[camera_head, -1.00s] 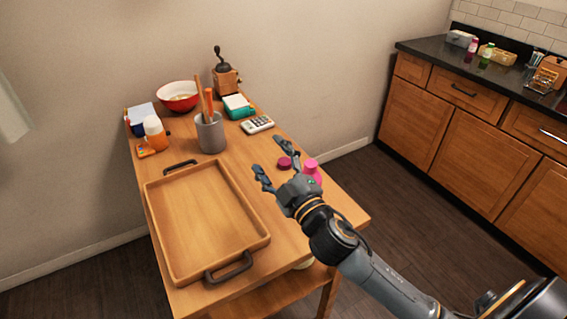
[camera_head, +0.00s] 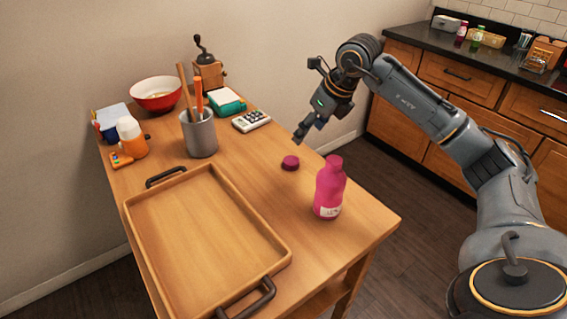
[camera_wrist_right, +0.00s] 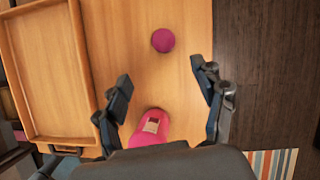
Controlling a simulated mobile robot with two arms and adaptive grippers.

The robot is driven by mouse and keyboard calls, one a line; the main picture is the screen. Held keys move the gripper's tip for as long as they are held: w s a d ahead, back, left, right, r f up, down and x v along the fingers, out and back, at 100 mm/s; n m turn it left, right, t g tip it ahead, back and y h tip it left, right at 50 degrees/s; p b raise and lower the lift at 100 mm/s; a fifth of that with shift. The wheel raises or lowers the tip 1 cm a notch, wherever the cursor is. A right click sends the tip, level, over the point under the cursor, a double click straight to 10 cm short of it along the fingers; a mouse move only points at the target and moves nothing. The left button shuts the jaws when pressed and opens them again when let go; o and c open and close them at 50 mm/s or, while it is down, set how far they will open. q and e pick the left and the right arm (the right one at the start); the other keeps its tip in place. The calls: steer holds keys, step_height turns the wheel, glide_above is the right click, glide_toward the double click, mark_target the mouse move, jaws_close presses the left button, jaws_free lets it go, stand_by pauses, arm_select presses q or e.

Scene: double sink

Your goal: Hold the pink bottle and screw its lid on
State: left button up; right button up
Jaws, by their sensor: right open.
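The pink bottle (camera_head: 329,190) stands upright near the right edge of the wooden table (camera_head: 350,240). Its dark pink lid (camera_head: 290,163) lies apart from it on the tabletop, behind it and to the left. My right gripper (camera_head: 308,130) is open and empty above the table's right side, beyond the bottle. In the right wrist view, the open fingers (camera_wrist_right: 160,73) spread wide; the lid (camera_wrist_right: 163,40) shows beyond the fingertips, and the bottle (camera_wrist_right: 150,128) shows low between the fingers, partly hidden by the gripper body. My left gripper is not in view.
A wooden tray (camera_head: 205,230) with dark handles fills the table's front left. A grey utensil cup (camera_head: 200,135), a calculator (camera_head: 251,121), a red bowl (camera_head: 156,95) and a grinder (camera_head: 208,70) stand behind. Bare tabletop surrounds the lid and bottle.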

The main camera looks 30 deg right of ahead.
glide_above(292, 160)
steer(key=s, duration=0.3)
steer(key=f, duration=0.5)
steer(key=f+p, duration=0.1)
steer(key=f, duration=0.1)
steer(key=shift+d+f, duration=0.3)
steer(key=shift+f, duration=0.05)
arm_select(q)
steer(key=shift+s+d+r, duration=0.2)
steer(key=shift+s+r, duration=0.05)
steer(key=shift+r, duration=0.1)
arm_select(e)
steer(key=shift+w+f, duration=0.1)
steer(key=p+x, duration=0.1)
steer(key=x, duration=0.4)
steer(key=shift+w, duration=0.15)
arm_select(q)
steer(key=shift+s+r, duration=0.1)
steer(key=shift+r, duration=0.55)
